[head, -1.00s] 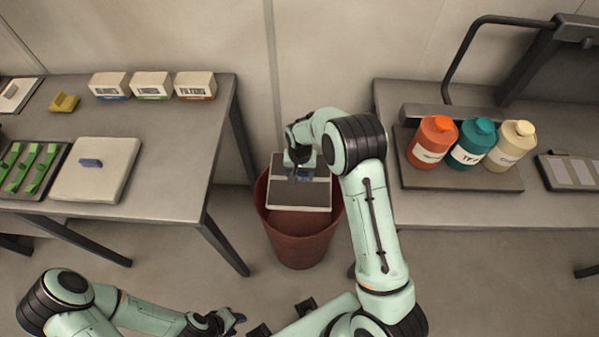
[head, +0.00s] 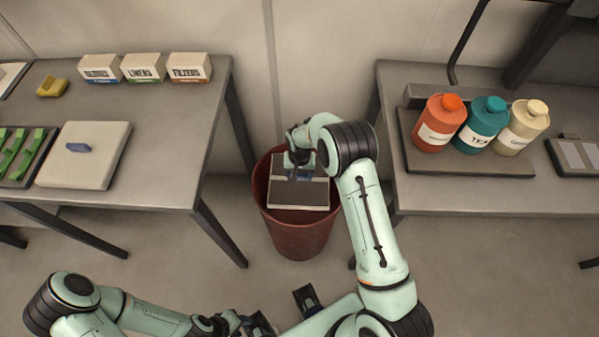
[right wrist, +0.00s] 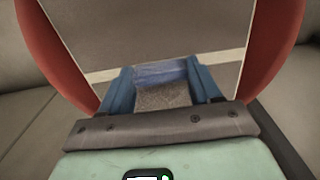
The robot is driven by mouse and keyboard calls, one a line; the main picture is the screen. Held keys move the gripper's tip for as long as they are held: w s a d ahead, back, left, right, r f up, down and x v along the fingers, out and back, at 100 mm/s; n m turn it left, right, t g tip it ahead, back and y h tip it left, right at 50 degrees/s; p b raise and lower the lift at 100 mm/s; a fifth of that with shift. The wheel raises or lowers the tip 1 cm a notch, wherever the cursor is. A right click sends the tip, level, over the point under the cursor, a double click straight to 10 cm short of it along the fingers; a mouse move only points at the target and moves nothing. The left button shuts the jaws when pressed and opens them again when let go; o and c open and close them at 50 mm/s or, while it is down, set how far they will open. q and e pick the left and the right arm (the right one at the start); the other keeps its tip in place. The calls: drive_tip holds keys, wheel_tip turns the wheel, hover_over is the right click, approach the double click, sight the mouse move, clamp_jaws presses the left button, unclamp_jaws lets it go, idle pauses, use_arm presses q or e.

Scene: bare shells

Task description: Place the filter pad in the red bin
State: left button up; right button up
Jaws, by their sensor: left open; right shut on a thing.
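The filter pad (head: 299,197), a flat dark grey square with a pale band and pale edge, is held over the mouth of the red bin (head: 298,240), within its rim outline. I cannot tell whether it hangs above or just inside the rim. My right gripper (head: 300,174) is shut on its blue tab. In the right wrist view the fingers (right wrist: 163,92) sit either side of the blue tab (right wrist: 160,73), with the pad (right wrist: 150,30) beyond and the red bin wall (right wrist: 276,50) showing on both sides. My left gripper (head: 245,324) is open and empty low in the picture.
The left table (head: 180,150) carries a pale square block with a blue tab (head: 85,155), a green-filled tray (head: 20,155), labelled boxes (head: 145,68) and a yellow piece (head: 53,86). The right table (head: 440,197) carries three bottles (head: 480,125). The bin stands on open floor between them.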

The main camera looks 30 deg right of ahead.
sight(300, 175)
drive_tip(key=o, duration=1.4)
wheel_tip(300, 175, up, 7)
drive_tip(key=p, duration=0.3)
use_arm(q)
drive_tip(key=r, duration=0.1)
drive_tip(key=w+r, duration=0.2)
drive_tip(key=r, duration=0.1)
drive_tip(key=shift+f, duration=0.1)
use_arm(e)
drive_tip(key=shift+f, duration=0.1)
